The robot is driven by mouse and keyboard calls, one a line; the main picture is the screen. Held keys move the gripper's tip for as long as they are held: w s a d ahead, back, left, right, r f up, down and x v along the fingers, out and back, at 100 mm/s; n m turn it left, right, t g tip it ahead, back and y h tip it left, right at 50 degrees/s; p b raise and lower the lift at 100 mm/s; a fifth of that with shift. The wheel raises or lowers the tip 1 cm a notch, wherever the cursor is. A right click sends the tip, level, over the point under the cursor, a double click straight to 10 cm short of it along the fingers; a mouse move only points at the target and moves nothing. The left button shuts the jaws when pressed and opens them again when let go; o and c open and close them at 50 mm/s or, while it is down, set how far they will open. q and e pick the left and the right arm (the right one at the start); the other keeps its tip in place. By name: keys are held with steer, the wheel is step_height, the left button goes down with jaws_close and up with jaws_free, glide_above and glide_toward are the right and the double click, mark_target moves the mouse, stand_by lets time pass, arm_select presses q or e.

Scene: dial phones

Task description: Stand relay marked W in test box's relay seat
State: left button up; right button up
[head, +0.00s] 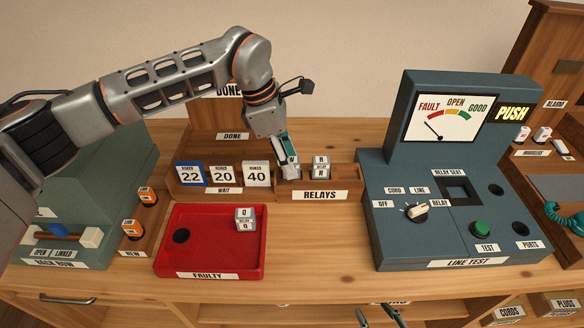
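My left gripper (288,160) points down into the relays tray (345,184), with its fingers at a pale relay (291,172). The fingers partly cover this relay and its letter is too small to read. I cannot tell whether they are closed on it. A second relay (321,168) stands just right of it in the tray. The test box (385,185) is at the right, and its square relay seat (458,191) looks dark and empty. My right gripper (378,316) shows only partly at the bottom edge, below the bench front, with its fingers apart.
A red faulty tray (215,262) in front holds a relay marked Q (245,219). Number cards (222,174) stand in the wait rack left of my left gripper. A selector knob (417,210) and green button (480,229) rise from the test box. Bench between the trays and box is clear.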

arm_select(q)
steer(key=c, duration=0.8)
steer(key=shift+c, duration=1.1)
steer(key=shift+r, duration=0.2)
